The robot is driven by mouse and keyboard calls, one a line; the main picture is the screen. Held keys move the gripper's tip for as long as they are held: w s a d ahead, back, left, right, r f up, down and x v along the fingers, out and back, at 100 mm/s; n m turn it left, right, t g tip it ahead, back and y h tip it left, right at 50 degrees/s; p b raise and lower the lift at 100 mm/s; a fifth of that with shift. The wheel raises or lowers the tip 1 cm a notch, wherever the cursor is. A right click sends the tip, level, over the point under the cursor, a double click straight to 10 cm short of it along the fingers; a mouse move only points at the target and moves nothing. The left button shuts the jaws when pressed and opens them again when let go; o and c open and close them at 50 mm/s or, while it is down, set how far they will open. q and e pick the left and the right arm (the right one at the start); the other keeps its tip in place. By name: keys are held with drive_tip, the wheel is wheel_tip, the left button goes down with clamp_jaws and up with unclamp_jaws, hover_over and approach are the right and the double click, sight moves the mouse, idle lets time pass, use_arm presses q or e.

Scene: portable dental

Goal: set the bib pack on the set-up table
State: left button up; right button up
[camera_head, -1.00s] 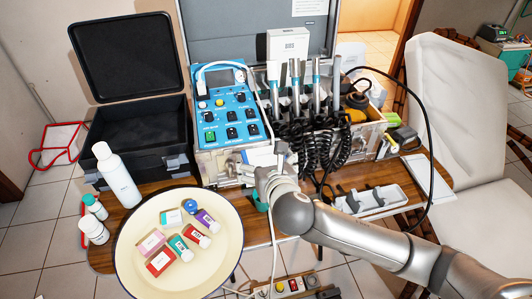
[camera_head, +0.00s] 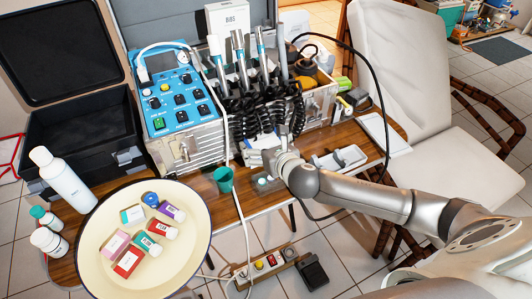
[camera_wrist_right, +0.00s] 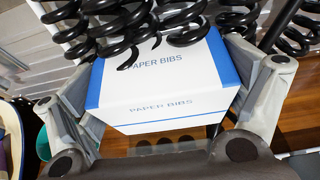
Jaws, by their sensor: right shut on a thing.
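The bib pack, a white box with blue edges marked PAPER BIBS (camera_wrist_right: 165,82), fills the middle of the right wrist view. My right gripper (camera_wrist_right: 165,100) is shut on it, with a finger along each side. In the head view my right gripper (camera_head: 277,152) is over the wooden set-up table (camera_head: 254,203), in front of the black coiled cords. The pack is mostly hidden there; I cannot tell whether it touches the table. My left gripper is not in view.
A teal cup (camera_head: 223,179) stands left of my right gripper, and a small metal tray (camera_head: 340,160) lies to its right. Black coiled cords (camera_head: 262,108) hang close behind it. A cream basin (camera_head: 95,262) with small boxes is at the left. An armchair (camera_head: 410,75) stands right.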

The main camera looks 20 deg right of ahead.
drive_tip(key=shift+d+f, duration=0.25)
drive_tip(key=shift+d+f+b, duration=0.15)
drive_tip(key=shift+f+b, duration=0.2)
drive_tip(key=shift+f, duration=1.35)
drive_tip(key=shift+f, duration=0.1)
drive_tip(key=o, duration=0.7)
